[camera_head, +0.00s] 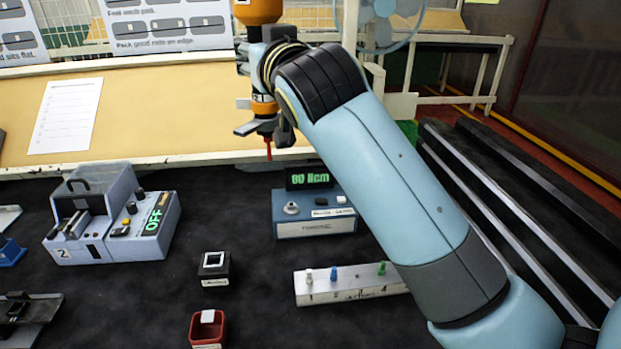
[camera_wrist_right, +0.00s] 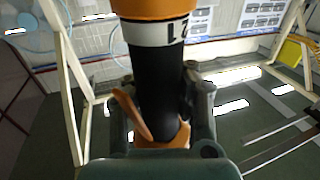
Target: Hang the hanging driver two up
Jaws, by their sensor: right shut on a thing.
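The driver (camera_head: 257,12) is upright, with an orange upper part, a lower orange band with a label, and a thin red tip pointing down. Its top is cut off by the upper picture edge in the head view. My right gripper (camera_head: 264,85) is shut around its middle. In the right wrist view the driver's black body (camera_wrist_right: 160,75) stands between the fingers of my right gripper (camera_wrist_right: 165,125), below a white label and an orange part. The red tip is in the air, in front of the tan board. My left gripper is not in view. No hanger shows clearly.
A grey-blue device reading OFF (camera_head: 148,222), a display box (camera_head: 315,213), a strip with several colored pegs (camera_head: 350,283), a small black holder (camera_head: 214,268) and a red cup (camera_head: 208,328) stand on the dark mat. The tan board (camera_head: 180,110) rises behind. A fan (camera_head: 388,22) stands behind.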

